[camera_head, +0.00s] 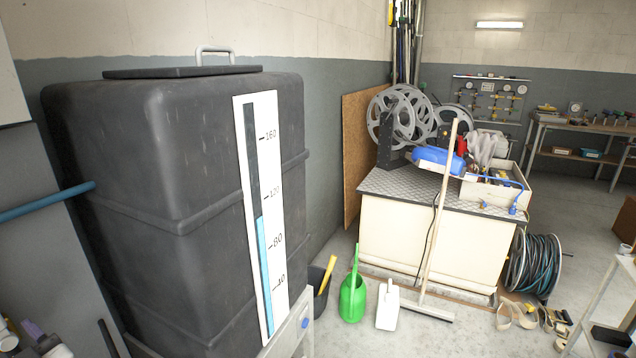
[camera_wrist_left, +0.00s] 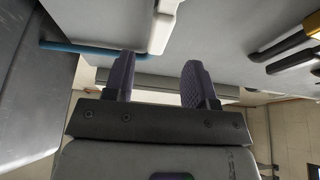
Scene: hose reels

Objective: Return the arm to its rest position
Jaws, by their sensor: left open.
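My left gripper (camera_wrist_left: 160,64) shows in the left wrist view with its two dark, ribbed fingers apart and nothing between them. A white handle-like part (camera_wrist_left: 163,22) and a blue pipe (camera_wrist_left: 85,48) lie beyond the fingertips; I cannot tell how far off they are. In the head view I cannot make out my left gripper for certain. My right gripper is in neither view.
A large black tank (camera_head: 150,160) with a level gauge (camera_head: 262,200) fills the left of the head view. A blue pipe (camera_head: 45,203) meets its left side. A workbench (camera_head: 425,240) with reels stands beyond, a broom (camera_head: 438,220) leaning on it. Black handles (camera_wrist_left: 290,55) show in the wrist view.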

